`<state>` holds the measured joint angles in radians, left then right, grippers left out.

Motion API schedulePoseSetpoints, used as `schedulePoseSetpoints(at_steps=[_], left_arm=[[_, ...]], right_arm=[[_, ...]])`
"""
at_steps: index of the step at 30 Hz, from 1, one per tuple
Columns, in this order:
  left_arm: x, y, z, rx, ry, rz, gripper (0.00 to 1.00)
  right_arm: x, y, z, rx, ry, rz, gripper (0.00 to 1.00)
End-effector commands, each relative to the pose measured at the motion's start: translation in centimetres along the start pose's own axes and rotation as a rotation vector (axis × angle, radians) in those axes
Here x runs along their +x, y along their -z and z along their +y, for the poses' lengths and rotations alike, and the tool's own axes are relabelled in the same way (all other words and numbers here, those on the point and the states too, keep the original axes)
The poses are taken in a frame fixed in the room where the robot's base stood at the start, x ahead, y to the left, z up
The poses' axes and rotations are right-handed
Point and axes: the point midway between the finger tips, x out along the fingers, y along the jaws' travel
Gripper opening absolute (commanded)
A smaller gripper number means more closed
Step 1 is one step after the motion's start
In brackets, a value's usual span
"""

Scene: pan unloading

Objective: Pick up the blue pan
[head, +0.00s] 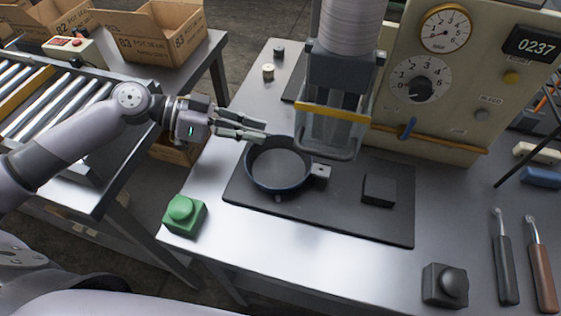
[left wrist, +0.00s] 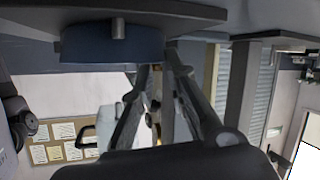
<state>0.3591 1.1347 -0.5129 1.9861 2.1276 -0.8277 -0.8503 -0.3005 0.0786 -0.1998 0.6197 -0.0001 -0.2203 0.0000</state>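The blue pan (head: 279,168) is a round, shallow, dark pan with a blue rim. It sits upright on a dark plate in the head view, and its short grey handle block points right. My left gripper (head: 264,132) comes in from the left at the pan's far-left rim. Its two fingers show a narrow gap with nothing seen between them; I cannot tell whether they touch the rim. In the left wrist view, the fingers (left wrist: 157,66) are slightly apart, just below the pan's blue side (left wrist: 90,45). My right gripper is not in view.
A machine with a clear yellow-banded guard (head: 335,112) hangs close behind the pan. The dark plate (head: 330,215) also holds a black block (head: 379,190). A green button (head: 184,215) stands at the table's left edge. Tools lie at the right.

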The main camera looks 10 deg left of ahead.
Motion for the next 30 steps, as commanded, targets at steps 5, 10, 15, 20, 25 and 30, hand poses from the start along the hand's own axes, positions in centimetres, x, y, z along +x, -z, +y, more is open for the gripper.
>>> schedulePoseSetpoints(at_steps=[5, 10, 15, 20, 25, 30], left_arm=[[1.3, 0.4, 0.0, 0.000, -0.002, 0.002, 0.14], [3.7, 0.6, -0.2, 0.000, -0.002, 0.002, 0.14], [5.2, 0.3, -0.3, 0.000, 0.000, 0.000, 0.14], [5.3, 0.1, -0.3, -0.001, 0.000, -0.001, 0.14], [5.3, 0.1, -0.3, -0.001, 0.000, -0.001, 0.07], [5.3, 0.1, -0.3, -0.001, 0.000, -0.001, 0.00]], right_arm=[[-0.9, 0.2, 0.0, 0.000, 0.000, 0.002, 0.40], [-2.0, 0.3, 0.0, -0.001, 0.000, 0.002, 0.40], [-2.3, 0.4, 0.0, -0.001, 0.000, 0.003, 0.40], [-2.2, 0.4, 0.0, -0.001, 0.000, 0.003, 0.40], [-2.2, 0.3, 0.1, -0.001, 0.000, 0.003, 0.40], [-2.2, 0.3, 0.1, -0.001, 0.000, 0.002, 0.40]])
